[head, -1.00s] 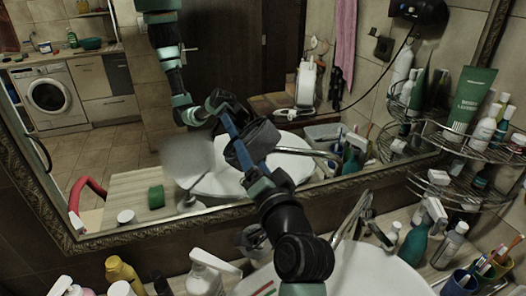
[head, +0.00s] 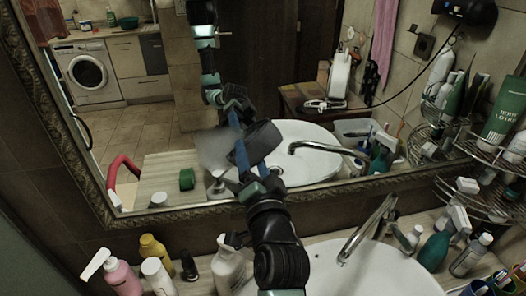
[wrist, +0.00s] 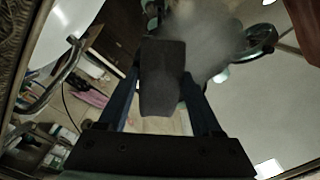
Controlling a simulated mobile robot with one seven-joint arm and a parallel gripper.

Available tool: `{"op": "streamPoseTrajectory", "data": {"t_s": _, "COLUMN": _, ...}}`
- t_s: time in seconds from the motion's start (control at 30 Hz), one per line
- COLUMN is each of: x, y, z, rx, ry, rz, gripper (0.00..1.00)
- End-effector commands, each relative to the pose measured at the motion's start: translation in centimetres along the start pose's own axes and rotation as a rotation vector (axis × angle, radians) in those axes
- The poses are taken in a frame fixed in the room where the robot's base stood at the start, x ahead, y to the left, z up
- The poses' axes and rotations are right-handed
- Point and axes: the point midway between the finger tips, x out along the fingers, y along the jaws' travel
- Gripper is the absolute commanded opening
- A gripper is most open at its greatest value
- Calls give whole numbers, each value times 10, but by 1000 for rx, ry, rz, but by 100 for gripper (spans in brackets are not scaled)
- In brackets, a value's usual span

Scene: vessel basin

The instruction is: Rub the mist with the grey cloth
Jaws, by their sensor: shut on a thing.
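The mist is a pale hazy patch (head: 214,150) on the mirror (head: 310,100), just left of my gripper in the head view. It also shows as a blurred whitish area at the top of the wrist view (wrist: 208,52). My gripper (head: 242,155) is raised against or very near the mirror, and its blue fingers show there. It is shut on the grey cloth (head: 263,142), a dark block-like piece that also shows between the fingers in the wrist view (wrist: 162,80). I cannot tell whether the cloth touches the glass.
Below the mirror's ornate frame (head: 180,215) is a white sink (head: 375,270) with a tap (head: 365,230). Bottles, including a pink one (head: 120,275) and a yellow one (head: 152,249), stand at the left. A wire rack (head: 490,175) with toiletries is at the right.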

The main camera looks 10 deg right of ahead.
Motion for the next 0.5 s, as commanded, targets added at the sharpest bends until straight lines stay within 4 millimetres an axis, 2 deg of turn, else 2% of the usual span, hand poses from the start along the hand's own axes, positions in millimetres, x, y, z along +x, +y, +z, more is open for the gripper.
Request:
{"op": "streamPoseTrajectory", "data": {"t_s": 0.03, "x": 0, "y": -6, "z": 3, "rx": 1, "ry": -5, "rz": -1, "gripper": 22}}
{"op": "streamPoseTrajectory", "data": {"t_s": 0.33, "x": 0, "y": -12, "z": 14, "rx": 0, "ry": -2, "rz": 0, "gripper": 22}}
{"op": "streamPoseTrajectory", "data": {"t_s": 0.5, "x": -1, "y": -24, "z": 23, "rx": 1, "ry": -5, "rz": 0, "gripper": 22}}
